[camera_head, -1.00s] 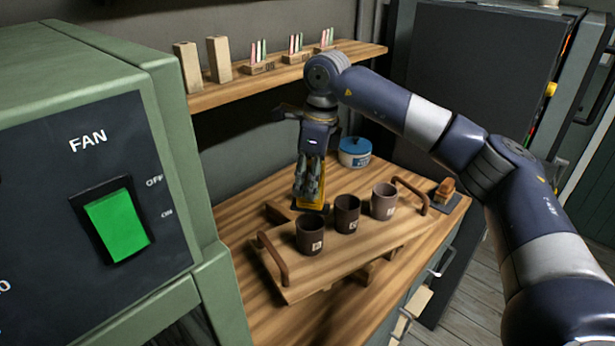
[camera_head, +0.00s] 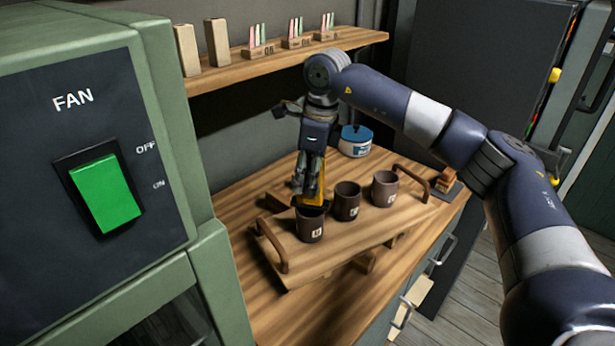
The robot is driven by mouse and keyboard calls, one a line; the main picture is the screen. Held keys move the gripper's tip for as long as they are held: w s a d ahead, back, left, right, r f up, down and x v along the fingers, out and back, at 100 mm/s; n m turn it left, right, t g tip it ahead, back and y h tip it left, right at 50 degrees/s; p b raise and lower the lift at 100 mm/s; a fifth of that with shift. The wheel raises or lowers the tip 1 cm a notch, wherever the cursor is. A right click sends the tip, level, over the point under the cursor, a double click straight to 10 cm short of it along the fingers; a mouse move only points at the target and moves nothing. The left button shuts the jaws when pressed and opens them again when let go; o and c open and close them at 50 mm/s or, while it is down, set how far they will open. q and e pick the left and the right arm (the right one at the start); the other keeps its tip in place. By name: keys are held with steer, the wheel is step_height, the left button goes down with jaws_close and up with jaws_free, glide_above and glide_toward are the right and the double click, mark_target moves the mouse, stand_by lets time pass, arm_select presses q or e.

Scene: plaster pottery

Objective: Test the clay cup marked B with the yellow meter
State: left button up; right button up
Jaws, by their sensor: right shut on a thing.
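Three dark clay cups stand upright in a row on a wooden tray: a left cup (camera_head: 309,228), a middle cup (camera_head: 346,203) and a paler right cup (camera_head: 384,190). Each has a small pale label on its front. The letters are too small to read surely, so I cannot tell which is marked B. My right gripper (camera_head: 308,187) points down and is shut on the yellow meter (camera_head: 322,191). The meter's dark lower end is at the back rim of the left cup; I cannot tell whether they touch. My left gripper is out of view.
The tray (camera_head: 331,257) has raised handles at both ends and sits on a wooden counter (camera_head: 237,214). A blue-lidded jar (camera_head: 355,143) stands behind. A shelf (camera_head: 270,68) with blocks and coloured sticks runs above. A green cabinet (camera_head: 171,120) with a FAN switch blocks the left.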

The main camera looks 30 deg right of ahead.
steer(key=shift+f+b, duration=0.3)
steer(key=shift+f, duration=0.25)
stand_by(1.3)
steer(key=shift+r+p, duration=2.6)
steer(key=shift+r, duration=1)
steer(key=shift+f, duration=0.1)
steer(key=shift+s+a+f+n, duration=0.25)
steer(key=shift+s+f+n, duration=0.05)
steer(key=shift+n, duration=0.1)
steer(key=s+a+f+n+g, duration=0.1)
steer(key=s+a+f+n, duration=0.1)
steer(key=s+n, duration=0.4)
steer(key=s+a+f+n+g+h+b, duration=0.1)
steer(key=s+a+f+n, duration=0.2)
steer(key=n, duration=0.7)
steer(key=s+a+f+n+g, duration=0.1)
steer(key=s+a+f+n, duration=0.2)
steer(key=s+f+n, duration=0.3)
steer(key=shift+s+a+f+n+b, duration=0.15)
steer(key=shift+s+n+b, duration=0.15)
steer(key=shift+s+n, duration=1.8)
